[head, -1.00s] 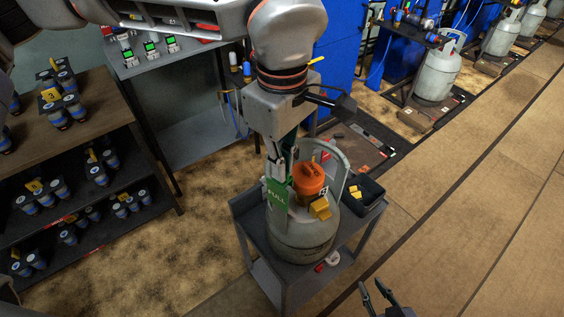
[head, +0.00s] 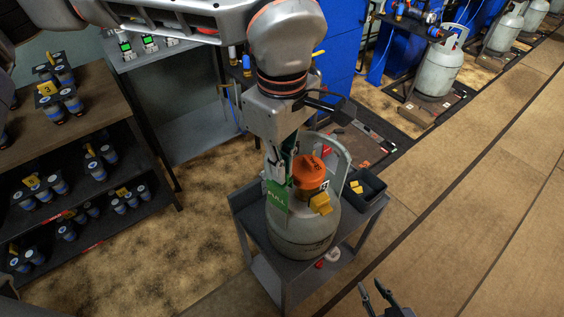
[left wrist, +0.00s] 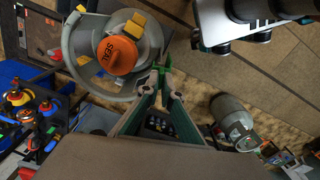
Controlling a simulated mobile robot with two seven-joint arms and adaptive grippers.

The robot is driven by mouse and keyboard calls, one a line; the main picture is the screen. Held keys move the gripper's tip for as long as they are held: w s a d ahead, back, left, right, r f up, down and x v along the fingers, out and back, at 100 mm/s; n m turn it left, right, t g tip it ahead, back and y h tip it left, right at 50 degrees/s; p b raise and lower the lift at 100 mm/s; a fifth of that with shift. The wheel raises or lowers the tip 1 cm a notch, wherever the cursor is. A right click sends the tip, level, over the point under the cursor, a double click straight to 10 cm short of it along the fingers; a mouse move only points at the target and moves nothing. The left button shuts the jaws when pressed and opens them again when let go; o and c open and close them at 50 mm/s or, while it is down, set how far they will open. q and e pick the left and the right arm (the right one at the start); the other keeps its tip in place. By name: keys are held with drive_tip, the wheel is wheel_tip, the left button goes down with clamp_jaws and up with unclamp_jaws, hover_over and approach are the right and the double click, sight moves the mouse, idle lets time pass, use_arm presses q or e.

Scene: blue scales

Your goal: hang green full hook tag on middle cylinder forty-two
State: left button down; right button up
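A grey gas cylinder (head: 302,240) with an orange cap (head: 309,172) and an open collar stands upright on a grey cart. A yellow piece (head: 320,203) is on its front. My left gripper (head: 279,166) points down at the cylinder's left side, shut on the green full tag (head: 276,200), which hangs in front of the collar and cap. In the left wrist view the green tag (left wrist: 163,70) is edge-on between the fingertips, beside the collar (left wrist: 137,82). I cannot tell whether its hook touches the collar. My right gripper (head: 375,292) is open and empty at the bottom edge.
The cart (head: 262,262) also carries a dark bin (head: 368,186) with yellow pieces, right of the cylinder. A shelf (head: 92,165) with blue-banded parts stands at left. More cylinders (head: 436,72) stand at upper right. The floor at right is clear.

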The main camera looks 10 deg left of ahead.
use_arm(q)
drive_tip(key=shift+f+b, duration=0.35)
drive_tip(key=shift+f, duration=0.45)
use_arm(e)
drive_tip(key=shift+s+f, duration=0.25)
drive_tip(key=shift+f, duration=0.35)
use_arm(q)
drive_tip(key=c, duration=2.2)
unclamp_jaws()
drive_tip(key=shift+r, duration=0.15)
use_arm(e)
drive_tip(key=shift+r, duration=0.15)
